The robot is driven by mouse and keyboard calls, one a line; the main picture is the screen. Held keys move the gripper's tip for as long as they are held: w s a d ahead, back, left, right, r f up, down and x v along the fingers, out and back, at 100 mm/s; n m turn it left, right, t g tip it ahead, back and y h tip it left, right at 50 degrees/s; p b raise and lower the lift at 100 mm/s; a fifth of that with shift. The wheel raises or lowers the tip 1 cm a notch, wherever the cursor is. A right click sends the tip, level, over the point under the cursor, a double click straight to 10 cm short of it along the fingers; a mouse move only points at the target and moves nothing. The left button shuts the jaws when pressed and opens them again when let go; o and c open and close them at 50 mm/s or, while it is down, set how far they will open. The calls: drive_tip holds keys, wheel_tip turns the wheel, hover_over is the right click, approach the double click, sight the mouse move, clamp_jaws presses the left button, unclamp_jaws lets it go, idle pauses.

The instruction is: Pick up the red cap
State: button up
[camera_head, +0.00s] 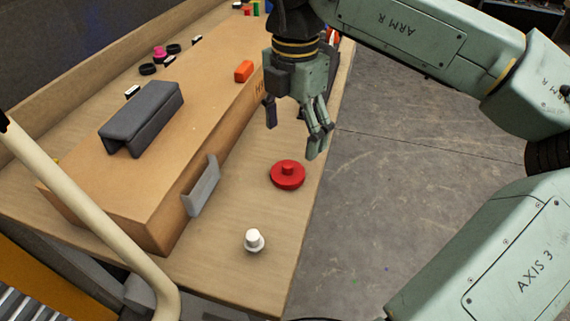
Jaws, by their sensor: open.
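A round red cap (288,175) with a small raised knob lies on the wooden bench top, close to its right edge. My gripper (294,140) hangs above and just behind the cap, fingers pointing down. Its fingers are apart with nothing between them. In the picture the fingertips end a little above the cap, and I see no contact.
A small white knob-like piece (254,240) stands in front of the cap. A cardboard-coloured box (150,205) with a grey handle-like piece (202,187) is to the left. A dark grey part (143,117) and an orange block (243,71) sit on the box. A cream tube (90,215) crosses the lower left.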

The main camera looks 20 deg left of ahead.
sight(291, 162)
drive_tip(key=f+p, duration=0.1)
drive_tip(key=f, duration=0.3)
drive_tip(key=f+p, duration=0.1)
drive_tip(key=f, duration=0.2)
drive_tip(key=shift+s+f, duration=0.2)
drive_tip(key=shift+f, duration=0.2)
drive_tip(key=c, duration=0.9)
drive_tip(key=shift+r, duration=0.1)
